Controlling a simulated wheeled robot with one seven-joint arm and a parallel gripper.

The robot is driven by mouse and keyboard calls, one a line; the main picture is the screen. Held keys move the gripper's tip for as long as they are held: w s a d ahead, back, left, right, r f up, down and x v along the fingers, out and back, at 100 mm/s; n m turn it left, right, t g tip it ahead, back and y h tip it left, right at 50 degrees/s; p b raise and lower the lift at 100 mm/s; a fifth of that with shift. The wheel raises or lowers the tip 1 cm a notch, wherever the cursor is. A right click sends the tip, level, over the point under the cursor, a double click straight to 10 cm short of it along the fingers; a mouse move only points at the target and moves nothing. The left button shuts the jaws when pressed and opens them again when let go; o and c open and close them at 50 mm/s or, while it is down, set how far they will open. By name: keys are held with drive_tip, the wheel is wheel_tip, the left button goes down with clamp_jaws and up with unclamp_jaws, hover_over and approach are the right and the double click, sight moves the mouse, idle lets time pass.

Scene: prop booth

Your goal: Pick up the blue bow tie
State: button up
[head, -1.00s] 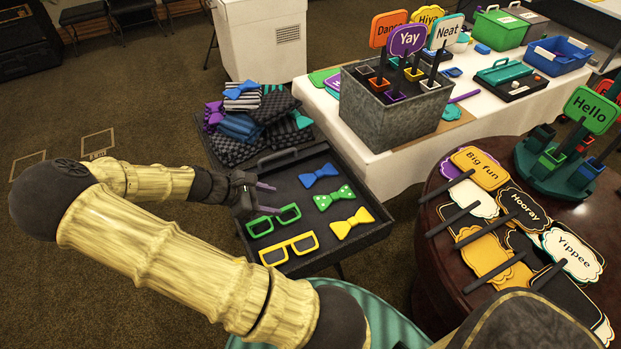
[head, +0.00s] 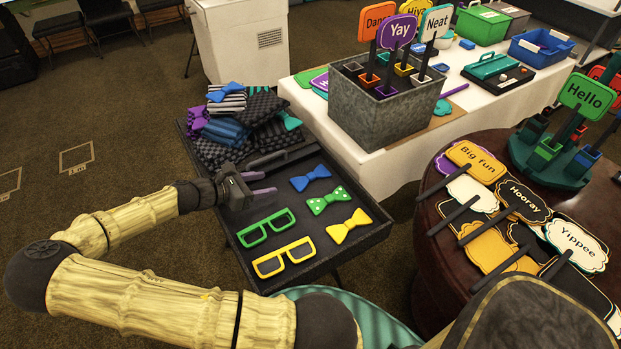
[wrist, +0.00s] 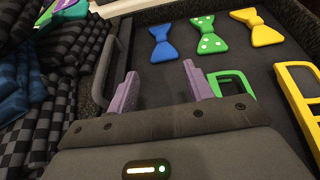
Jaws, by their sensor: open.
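The blue bow tie (head: 310,178) lies flat in the dark tray (head: 370,240), at the back of a column of bow ties. It also shows in the wrist view (wrist: 166,43), beyond the fingertips and between their lines. My gripper (head: 264,183) is open and empty, over the left part of the tray, left of the blue bow tie and apart from it. Its two purple fingers show in the wrist view (wrist: 160,85). Another blue bow tie (head: 226,92) lies on the folded cloths in the section behind.
A green polka-dot bow tie (head: 329,200) and a yellow bow tie (head: 349,226) lie in front of the blue one. Green glasses (head: 266,228) and yellow glasses (head: 284,258) lie left of them. A tray handle (head: 268,158) stands near my gripper.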

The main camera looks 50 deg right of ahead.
drive_tip(key=b, duration=0.1)
approach(307, 178)
drive_tip(key=x, duration=0.2)
drive_tip(key=shift+d, duration=0.45)
drive_tip(key=shift+w, duration=0.1)
drive_tip(key=b+x, duration=0.1)
drive_tip(key=x, duration=0.4)
drive_tip(key=shift+s+f, duration=0.15)
drive_tip(key=shift+s, duration=0.05)
drive_tip(key=shift+s, duration=0.1)
drive_tip(key=c, duration=0.9)
